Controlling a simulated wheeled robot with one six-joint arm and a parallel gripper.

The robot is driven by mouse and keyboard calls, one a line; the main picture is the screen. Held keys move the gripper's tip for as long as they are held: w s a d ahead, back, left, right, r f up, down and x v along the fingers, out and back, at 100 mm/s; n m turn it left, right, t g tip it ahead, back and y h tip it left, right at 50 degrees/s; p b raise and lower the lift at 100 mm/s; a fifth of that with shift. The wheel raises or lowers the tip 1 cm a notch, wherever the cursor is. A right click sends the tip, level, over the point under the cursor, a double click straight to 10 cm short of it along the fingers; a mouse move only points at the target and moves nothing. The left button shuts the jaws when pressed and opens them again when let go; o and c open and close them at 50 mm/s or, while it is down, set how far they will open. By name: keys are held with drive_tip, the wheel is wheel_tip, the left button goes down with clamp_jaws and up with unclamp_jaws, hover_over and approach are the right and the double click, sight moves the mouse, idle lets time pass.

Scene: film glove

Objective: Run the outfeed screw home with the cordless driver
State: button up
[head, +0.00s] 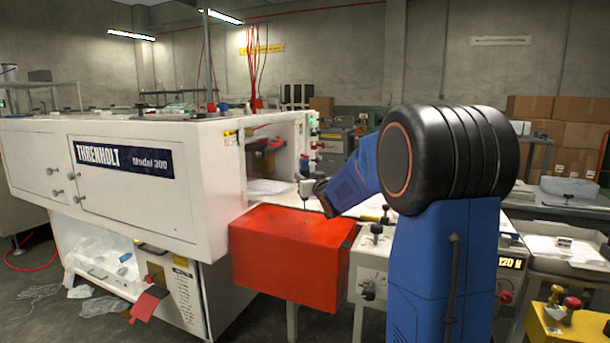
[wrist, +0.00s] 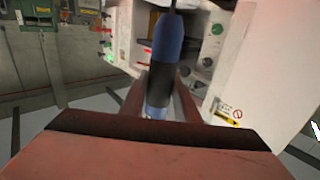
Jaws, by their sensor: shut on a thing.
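My gripper (wrist: 160,84) is shut on a slim blue and black tool, which I take to be the cordless driver (wrist: 168,38). One dark reddish finger lies on each side of its body. The driver's far end points away toward the white machine, at the top of the wrist view. In the head view my gripper (head: 322,190) is small, above the back edge of the red-orange box and near the machine's outfeed opening. The driver is not clear there. I cannot pick out the outfeed screw in either view, nor tell whether the driver touches anything.
The white Threnholt machine (head: 120,190) fills the left. The red-orange box (head: 290,262) stands in front of its outfeed end. A bench with knobs (head: 372,262) is right of the box. Cartons (head: 560,150) are stacked at the back right. Plastic scraps lie on the left floor.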

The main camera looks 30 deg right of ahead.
sight(305, 200)
drive_tip(key=shift+f, duration=2.95)
idle(1.4)
drive_tip(key=shift+r, duration=3)
